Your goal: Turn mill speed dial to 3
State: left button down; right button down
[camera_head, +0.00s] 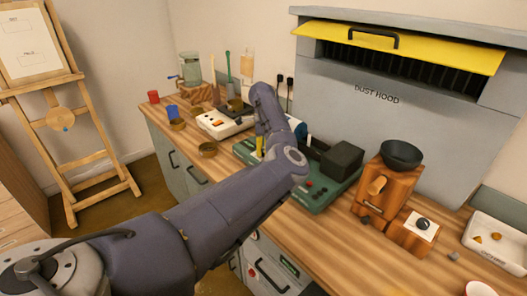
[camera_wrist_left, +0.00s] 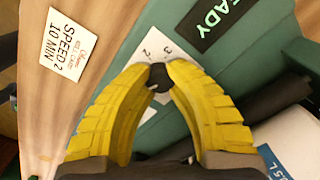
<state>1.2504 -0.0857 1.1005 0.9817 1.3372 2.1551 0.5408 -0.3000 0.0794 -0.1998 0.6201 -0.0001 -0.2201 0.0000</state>
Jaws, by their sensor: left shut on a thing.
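The green machine (camera_head: 312,200) sits mid-bench and carries a small white dial plate (camera_wrist_left: 175,48) with printed numerals, a 2 among them. My left gripper (camera_head: 259,150) reaches over the machine's left part. In the wrist view its yellow fingers (camera_wrist_left: 158,72) are closed on a small dark dial knob (camera_wrist_left: 159,84) at the plate. The fingers and knob cover part of the plate, so I cannot tell where the pointer sits. A dark display (camera_wrist_left: 208,22) reading "READY" lies beside the plate. A white card (camera_wrist_left: 69,45) reads "SPEED 2 10 MIN". My right gripper is not in view.
A wooden box with a dark bowl (camera_head: 401,154) and a wooden box with a black knob (camera_head: 412,237) stand to the right. A white tray (camera_head: 486,254) lies at the far right. A white device (camera_head: 212,126) and small cups are at the left. The dust hood (camera_head: 350,105) rises behind.

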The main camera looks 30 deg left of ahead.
pick_arm(q)
jog(key=m, duration=0.6)
jog(key=shift+m, duration=0.4)
jog(key=m, duration=0.9)
jog(key=shift+m, duration=0.4)
jog(key=m, duration=0.3)
jog(key=shift+m, duration=0.4)
jog(key=m, duration=0.6)
jog(key=shift+m, duration=0.3)
jog(key=c, duration=1.1)
grip_release()
